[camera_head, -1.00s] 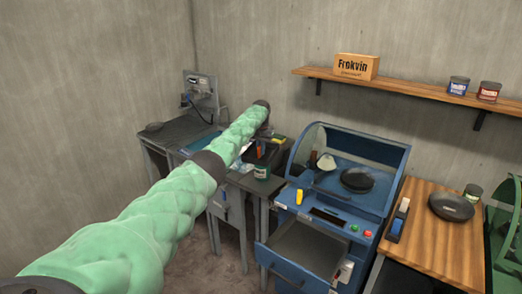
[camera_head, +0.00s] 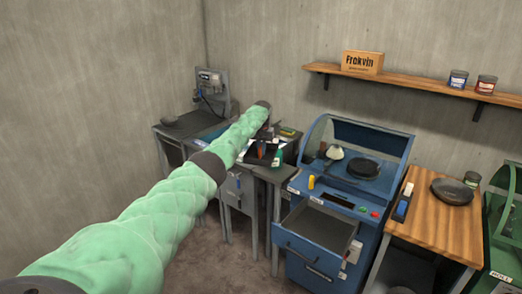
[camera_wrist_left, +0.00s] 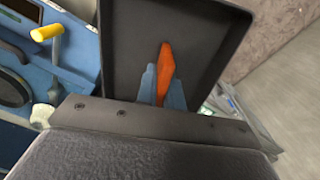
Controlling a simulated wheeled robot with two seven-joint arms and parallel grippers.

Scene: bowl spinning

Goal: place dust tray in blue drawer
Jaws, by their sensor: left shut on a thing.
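The blue drawer (camera_head: 305,257) is pulled out at the front of the blue machine, and its grey inside looks empty. My left gripper (camera_wrist_left: 162,88) is shut on the dust tray (camera_wrist_left: 215,35), a dark shallow tray with an orange piece between the fingertips. A bit of orange (camera_head: 261,149) shows there beside dark shapes, left of the blue machine and above the grey table. My right gripper is in neither view.
The blue machine (camera_head: 345,190) has a raised clear hood and a dark bowl inside. A wooden table (camera_head: 440,220) with a dark bowl stands to its right, a green machine (camera_head: 505,225) beyond. Grey tables (camera_head: 175,135) stand at the back left.

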